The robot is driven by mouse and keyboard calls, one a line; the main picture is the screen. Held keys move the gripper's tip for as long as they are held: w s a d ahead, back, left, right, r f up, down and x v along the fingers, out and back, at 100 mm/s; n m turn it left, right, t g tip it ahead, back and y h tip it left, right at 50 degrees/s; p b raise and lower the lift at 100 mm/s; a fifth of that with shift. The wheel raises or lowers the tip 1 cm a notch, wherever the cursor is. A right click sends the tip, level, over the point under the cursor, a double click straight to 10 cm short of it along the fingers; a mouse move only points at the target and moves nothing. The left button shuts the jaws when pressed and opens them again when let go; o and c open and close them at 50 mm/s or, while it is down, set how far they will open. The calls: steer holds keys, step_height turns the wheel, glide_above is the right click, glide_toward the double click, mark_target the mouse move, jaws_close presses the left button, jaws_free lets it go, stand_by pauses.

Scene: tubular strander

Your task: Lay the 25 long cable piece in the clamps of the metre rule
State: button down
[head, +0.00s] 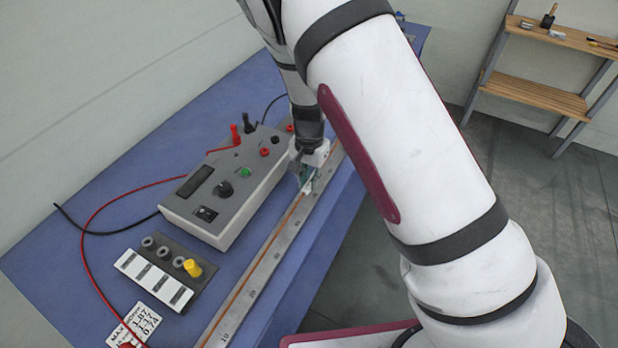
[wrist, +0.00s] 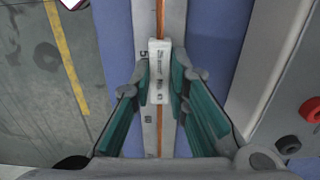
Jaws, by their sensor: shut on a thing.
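The metre rule (head: 262,283) is a grey bar with printed numbers along the table's front edge; it also shows upright in the wrist view (wrist: 146,22). The long cable piece (wrist: 160,20) is a thin copper-coloured line lying along the rule, and it also shows in the head view (head: 270,241). A white printed tag (wrist: 159,70) sits on the cable. My gripper (wrist: 160,78), with green finger pads, is shut on the cable at this tag, low over the rule. In the head view my gripper (head: 308,180) is partly hidden. I cannot make out the rule's clamps clearly.
A grey meter box (head: 225,190) with knobs and sockets stands beside the rule. A red lead (head: 100,205) and a black lead (head: 110,231) run from it. A small rack (head: 155,270) with a yellow plug and a printed card (head: 140,322) lie in front. A wooden shelf (head: 535,95) stands far right.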

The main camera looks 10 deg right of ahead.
steer(key=c, duration=1.5)
jaws_free()
steer(key=shift+c, duration=0.2)
step_height(320, 180, up, 11)
step_height(320, 180, up, 10)
steer(key=n+y, duration=0.1)
steer(key=y, duration=0.1)
glide_above(309, 183)
steer(key=s+d, duration=0.4)
steer(key=s+d+r+n+t+h, duration=0.1)
steer(key=s+d+r+n+t, duration=0.1)
steer(key=s+r, duration=0.5)
steer(key=s+d+r+n+t+h, duration=0.1)
steer(key=s+d+r+n+t, duration=0.2)
steer(key=s+d+r, duration=0.4)
steer(key=s, duration=0.6)
steer(key=shift+s+d+n+t+b, duration=0.15)
steer(key=shift+s+n+t+b, duration=0.15)
steer(key=shift+n, duration=0.1)
